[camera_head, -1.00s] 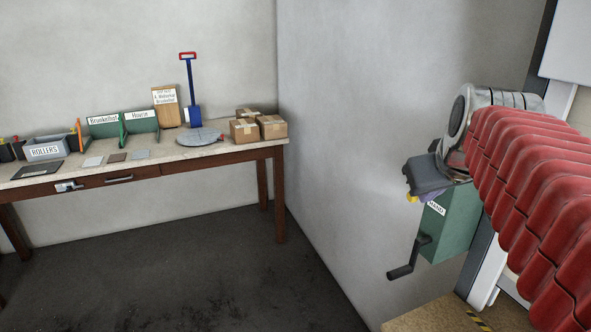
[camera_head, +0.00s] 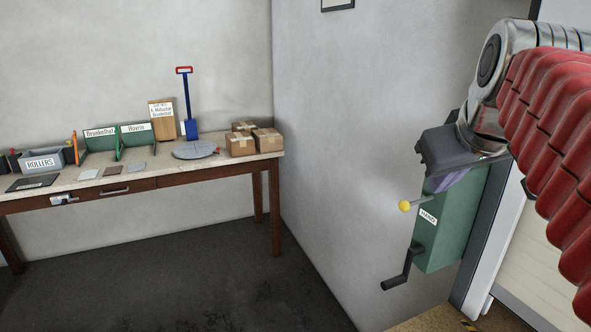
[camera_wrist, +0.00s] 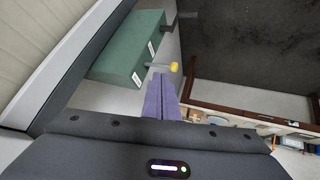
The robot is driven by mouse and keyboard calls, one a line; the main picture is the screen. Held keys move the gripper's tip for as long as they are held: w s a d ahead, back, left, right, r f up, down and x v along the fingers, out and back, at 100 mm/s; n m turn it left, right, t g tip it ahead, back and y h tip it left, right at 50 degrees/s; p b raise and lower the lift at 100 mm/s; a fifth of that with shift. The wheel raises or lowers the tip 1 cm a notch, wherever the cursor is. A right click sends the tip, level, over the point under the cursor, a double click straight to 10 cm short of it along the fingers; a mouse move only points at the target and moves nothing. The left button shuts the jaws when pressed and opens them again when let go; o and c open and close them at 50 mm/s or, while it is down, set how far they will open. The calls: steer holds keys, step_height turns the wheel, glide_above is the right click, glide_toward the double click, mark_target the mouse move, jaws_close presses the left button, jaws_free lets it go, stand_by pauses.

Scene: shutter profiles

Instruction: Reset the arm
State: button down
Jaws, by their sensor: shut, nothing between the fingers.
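My arm, in a red ribbed sleeve (camera_head: 560,130), reaches in from the right in the head view. It ends in a dark grey gripper (camera_head: 452,182) with purple fingers, in front of the upper part of a green wall box. In the wrist view the purple fingers (camera_wrist: 161,97) lie together, shut and empty. The green box (camera_head: 450,225), labelled HAND, has a black crank (camera_head: 404,268) at its lower left and a lever with a yellow knob (camera_head: 404,206). The knob shows just beyond the fingertips in the wrist view (camera_wrist: 174,67); contact cannot be told.
A workbench (camera_head: 120,190) stands along the back wall at left. It bears a ROLLERS bin (camera_head: 42,162), green holders (camera_head: 130,141), a blue shovel (camera_head: 190,128) and cardboard boxes (camera_head: 240,145). The dark floor (camera_head: 180,280) before it is clear. A shutter frame edge (camera_head: 485,250) is at right.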

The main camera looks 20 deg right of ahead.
steer(key=a+f+m+g+y, duration=0.1)
steer(key=a+f, duration=0.2)
steer(key=f, duration=0.4)
steer(key=a+f+m, duration=0.1)
steer(key=a+f, duration=0.2)
steer(key=f, duration=0.4)
steer(key=s+a+f+n+y, duration=0.1)
steer(key=s+a+f, duration=0.1)
steer(key=a+f, duration=0.3)
steer(key=s+a+f+n+y, duration=0.1)
steer(key=s+a+f+n, duration=0.1)
steer(key=a+f, duration=0.4)
steer(key=s+a, duration=0.1)
steer(key=a, duration=0.2)
steer(key=shift+s+a+g+y, duration=0.2)
steer(key=shift+s+g+y, duration=0.05)
steer(key=shift+g+y, duration=0.15)
